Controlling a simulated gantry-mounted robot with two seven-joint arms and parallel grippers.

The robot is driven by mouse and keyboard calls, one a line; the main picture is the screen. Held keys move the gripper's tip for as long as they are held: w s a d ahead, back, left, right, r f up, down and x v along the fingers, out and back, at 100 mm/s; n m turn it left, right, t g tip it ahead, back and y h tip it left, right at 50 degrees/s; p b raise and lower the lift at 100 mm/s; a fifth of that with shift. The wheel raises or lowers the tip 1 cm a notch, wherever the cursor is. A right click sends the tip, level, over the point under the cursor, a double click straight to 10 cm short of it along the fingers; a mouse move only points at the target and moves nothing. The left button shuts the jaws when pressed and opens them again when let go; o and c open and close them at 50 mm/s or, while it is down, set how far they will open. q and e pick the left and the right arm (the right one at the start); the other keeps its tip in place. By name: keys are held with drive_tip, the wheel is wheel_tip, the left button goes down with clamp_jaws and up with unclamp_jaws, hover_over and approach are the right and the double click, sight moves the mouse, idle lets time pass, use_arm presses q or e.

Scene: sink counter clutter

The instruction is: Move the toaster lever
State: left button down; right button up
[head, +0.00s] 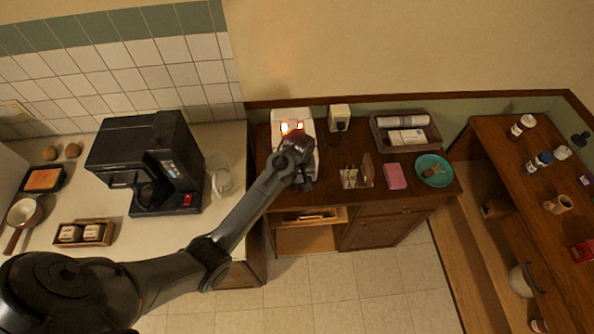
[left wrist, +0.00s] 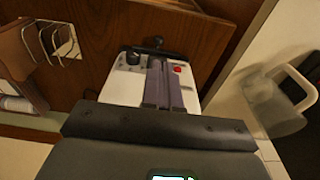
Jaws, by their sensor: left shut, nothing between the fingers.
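The white toaster (head: 291,116) stands on the brown wooden cabinet, and its slots glow orange. My left arm reaches over to its front, and my left gripper (head: 301,178) is there, partly covering the toaster. In the left wrist view the toaster's white front (left wrist: 121,88) shows a dark knob (left wrist: 132,58), a red button (left wrist: 178,69) and a black lever (left wrist: 152,46). My left gripper (left wrist: 160,66) is shut and empty, its fingers in front of the panel, close to the lever. I cannot tell if they touch it. My right gripper is not in view.
A black coffee maker (head: 150,160) stands left of my arm on the pale counter. Right of the toaster are a wire rack (head: 352,178), a pink block (head: 396,176), a teal plate (head: 425,164) and a tray (head: 381,136). A clear pitcher (left wrist: 285,95) is at the right in the wrist view.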

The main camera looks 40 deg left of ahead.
use_arm(q)
wheel_tip(320, 180, up, 7)
drive_tip(key=b, duration=0.1)
drive_tip(key=shift+s+d, duration=0.25)
idle(0.3)
